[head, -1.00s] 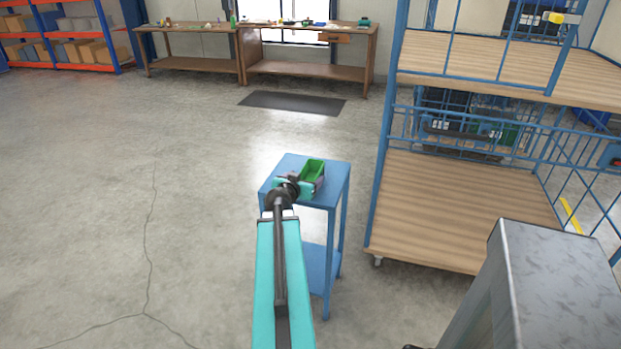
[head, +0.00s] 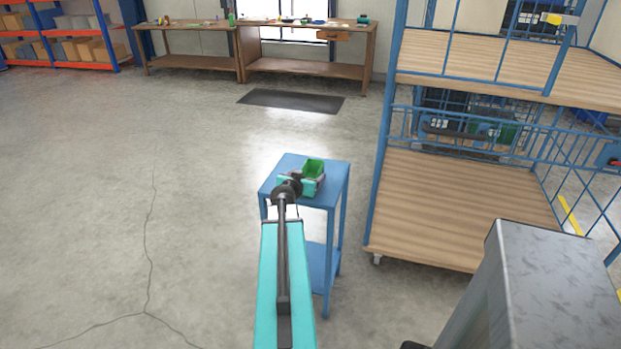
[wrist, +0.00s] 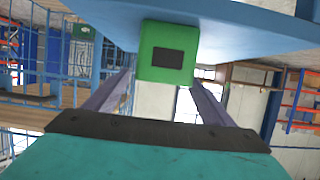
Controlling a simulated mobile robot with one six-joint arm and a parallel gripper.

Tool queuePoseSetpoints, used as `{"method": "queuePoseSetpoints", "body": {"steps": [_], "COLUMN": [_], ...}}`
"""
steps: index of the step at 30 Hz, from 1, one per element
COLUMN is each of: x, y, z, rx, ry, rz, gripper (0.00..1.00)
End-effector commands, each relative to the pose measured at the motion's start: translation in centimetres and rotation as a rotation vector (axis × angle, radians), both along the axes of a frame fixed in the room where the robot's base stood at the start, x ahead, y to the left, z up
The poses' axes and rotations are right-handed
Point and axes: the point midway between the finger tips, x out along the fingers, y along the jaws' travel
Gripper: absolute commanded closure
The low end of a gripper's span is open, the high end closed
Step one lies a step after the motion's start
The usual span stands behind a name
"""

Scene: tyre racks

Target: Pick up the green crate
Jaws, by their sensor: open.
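The small green crate (head: 313,168) sits on the top of a blue stand (head: 283,172) in the head view. In the wrist view the crate (wrist: 166,52) shows one green face with a dark rectangle, against the blue stand top (wrist: 250,22), and the picture looks upside down. My gripper (head: 312,181) is at the near side of the crate. In the wrist view its two fingers (wrist: 163,78) are spread, one on each side of the crate. Whether either finger touches the crate cannot be told.
A blue wire cage trolley (head: 460,205) with wooden shelves stands close on the right of the stand. Workbenches (head: 305,68) and an orange shelf rack (head: 70,50) are at the back. A dark mat (head: 291,101) lies on the floor. The floor to the left is clear.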

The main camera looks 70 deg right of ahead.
Motion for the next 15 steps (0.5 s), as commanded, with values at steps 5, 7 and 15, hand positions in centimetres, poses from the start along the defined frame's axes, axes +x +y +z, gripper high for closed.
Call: {"method": "queuePoseSetpoints", "body": {"steps": [5, 7, 15], "x": [0.0, 0.0, 0.0], "y": [-1.3, -1.8, -3.8], "z": [-0.1, -0.2, -1.0], "rx": [0.000, 0.000, 0.000], "ry": [0.001, 0.000, 0.000], "rz": [-0.002, -0.002, -0.003], "gripper": [0.23, 0.23, 0.23]}}
